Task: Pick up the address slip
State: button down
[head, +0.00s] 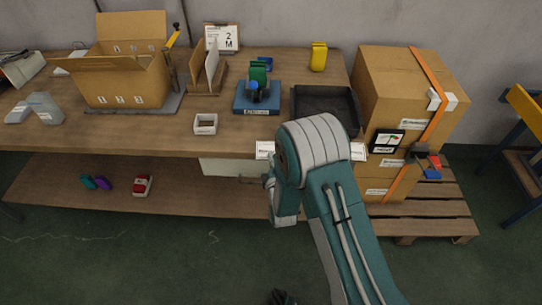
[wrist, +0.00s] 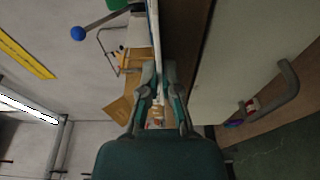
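Two white slips show at the workbench's front edge in the head view: one left of my arm (head: 265,149), one right of it (head: 357,151). I cannot read either, so I cannot tell which is the address slip. A thin pale strip (wrist: 155,35), seen edge-on, runs up from between the fingertips. Whether they touch or grip it is unclear.
The wooden workbench (head: 100,137) carries an open carton (head: 125,88), a blue box (head: 257,98), a black tray (head: 325,108) and a small white holder (head: 205,124). Large cartons (head: 405,85) stand on a pallet at right. A handled pale panel (wrist: 235,65) lies beside my gripper.

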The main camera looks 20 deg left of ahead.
jog(key=s+d+r, duration=0.4)
jog(key=d+r, duration=0.8)
jog(key=d, duration=0.1)
jog(key=shift+d+r, duration=0.2)
jog(key=shift+r, duration=0.2)
